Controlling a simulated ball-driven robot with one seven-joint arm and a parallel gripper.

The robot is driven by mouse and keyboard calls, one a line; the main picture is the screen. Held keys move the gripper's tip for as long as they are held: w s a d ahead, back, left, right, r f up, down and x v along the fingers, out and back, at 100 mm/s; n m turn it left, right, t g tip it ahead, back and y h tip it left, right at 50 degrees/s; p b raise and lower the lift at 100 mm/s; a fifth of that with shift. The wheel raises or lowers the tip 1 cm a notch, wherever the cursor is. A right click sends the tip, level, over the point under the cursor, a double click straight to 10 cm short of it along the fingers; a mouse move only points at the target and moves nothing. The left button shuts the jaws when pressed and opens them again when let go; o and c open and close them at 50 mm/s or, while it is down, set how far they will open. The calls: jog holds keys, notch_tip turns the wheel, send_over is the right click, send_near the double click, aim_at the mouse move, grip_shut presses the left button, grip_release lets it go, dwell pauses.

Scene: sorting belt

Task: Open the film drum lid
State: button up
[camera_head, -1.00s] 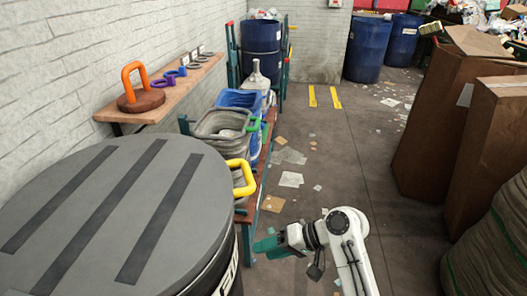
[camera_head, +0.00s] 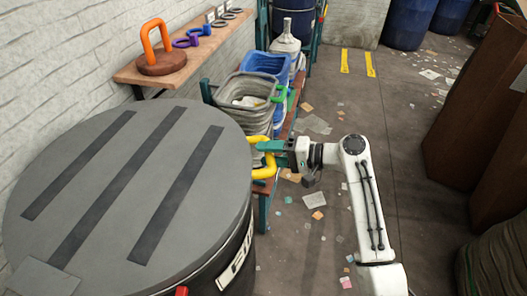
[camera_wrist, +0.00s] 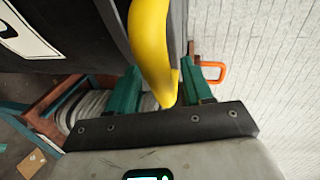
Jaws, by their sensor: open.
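The film drum (camera_head: 225,275) is a large dark drum at the left of the head view, with white lettering on its side. Its grey round lid (camera_head: 95,190) lies flat on top and carries dark strips. A yellow handle (camera_head: 262,172) sticks out from the drum's right side near the rim. My gripper (camera_head: 268,158) is at this handle, reaching in from the right. In the wrist view the yellow handle (camera_wrist: 153,50) runs down between the two green fingers (camera_wrist: 165,88), which are apart. I cannot tell whether either finger touches it.
A wall shelf (camera_head: 190,60) holds an orange handle on a round brown base (camera_head: 160,62) and purple and grey rings. Behind the drum a bench carries a grey bin (camera_head: 245,98), a blue bin (camera_head: 266,65) and a clear bottle (camera_head: 286,40). Open floor lies to the right, with scattered scraps.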

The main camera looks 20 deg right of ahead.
jog(key=shift+x, duration=0.95)
jog(key=shift+s, duration=0.1)
jog(key=shift+f, duration=0.15)
grip_shut()
